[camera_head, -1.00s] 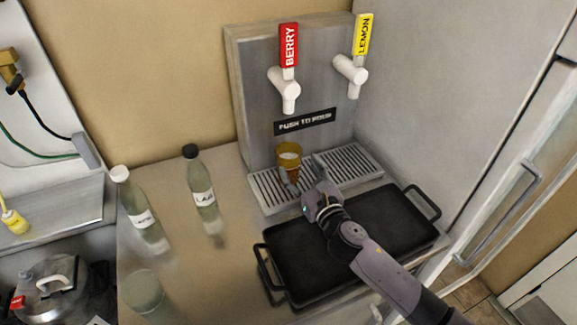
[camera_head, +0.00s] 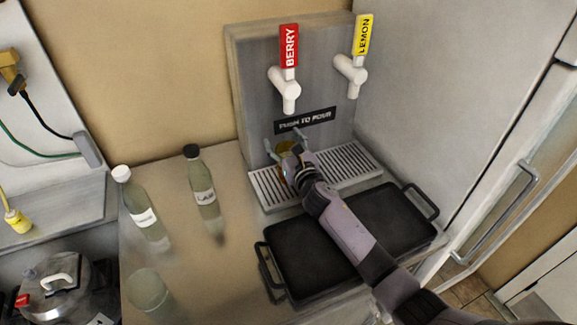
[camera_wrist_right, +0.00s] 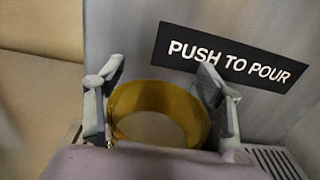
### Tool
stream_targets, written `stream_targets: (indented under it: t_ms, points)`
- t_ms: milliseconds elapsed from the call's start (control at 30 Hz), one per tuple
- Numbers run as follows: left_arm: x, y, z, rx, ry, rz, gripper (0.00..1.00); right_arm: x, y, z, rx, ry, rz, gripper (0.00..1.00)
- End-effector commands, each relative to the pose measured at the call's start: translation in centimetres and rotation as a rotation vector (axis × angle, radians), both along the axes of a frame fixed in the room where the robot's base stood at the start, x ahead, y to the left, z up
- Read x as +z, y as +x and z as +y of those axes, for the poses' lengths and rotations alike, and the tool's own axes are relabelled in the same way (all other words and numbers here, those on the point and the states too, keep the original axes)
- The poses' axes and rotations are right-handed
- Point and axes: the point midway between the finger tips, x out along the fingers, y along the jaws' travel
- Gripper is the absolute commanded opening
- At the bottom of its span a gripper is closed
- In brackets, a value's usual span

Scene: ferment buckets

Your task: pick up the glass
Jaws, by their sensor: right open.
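The amber glass (camera_head: 285,147) stands on the drip tray of the dispenser, under the berry tap, mostly hidden behind my right gripper. In the right wrist view the glass rim (camera_wrist_right: 158,97) sits between the two fingers. My right gripper (camera_head: 285,141) is open, with one finger on each side of the glass; a gap seems to show at the right finger, and contact on the left is unclear. It also shows in the wrist view (camera_wrist_right: 160,100). My left gripper is out of view.
The dispenser has a red berry tap (camera_head: 287,75) and a yellow lemon tap (camera_head: 356,60) above. A black tray (camera_head: 300,265) lies below my right arm. Two bottles (camera_head: 203,195) (camera_head: 143,212) and a clear glass (camera_head: 150,293) stand on the counter at left.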

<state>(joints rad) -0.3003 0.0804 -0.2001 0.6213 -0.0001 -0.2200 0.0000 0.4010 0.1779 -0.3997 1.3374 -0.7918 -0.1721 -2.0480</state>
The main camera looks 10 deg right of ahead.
Motion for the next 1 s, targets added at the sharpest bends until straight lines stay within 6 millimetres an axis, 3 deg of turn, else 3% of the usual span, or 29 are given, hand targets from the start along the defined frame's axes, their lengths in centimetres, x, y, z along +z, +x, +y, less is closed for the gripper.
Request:
stream_targets:
  t_ms: [200,1000]
  points:
    - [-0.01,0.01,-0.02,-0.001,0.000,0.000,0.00,0.01,0.02,-0.03,-0.001,0.000,0.000,0.62]
    - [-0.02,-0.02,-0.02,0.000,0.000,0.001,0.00,-0.07,-0.01,-0.09,-0.002,0.000,0.001,0.08]
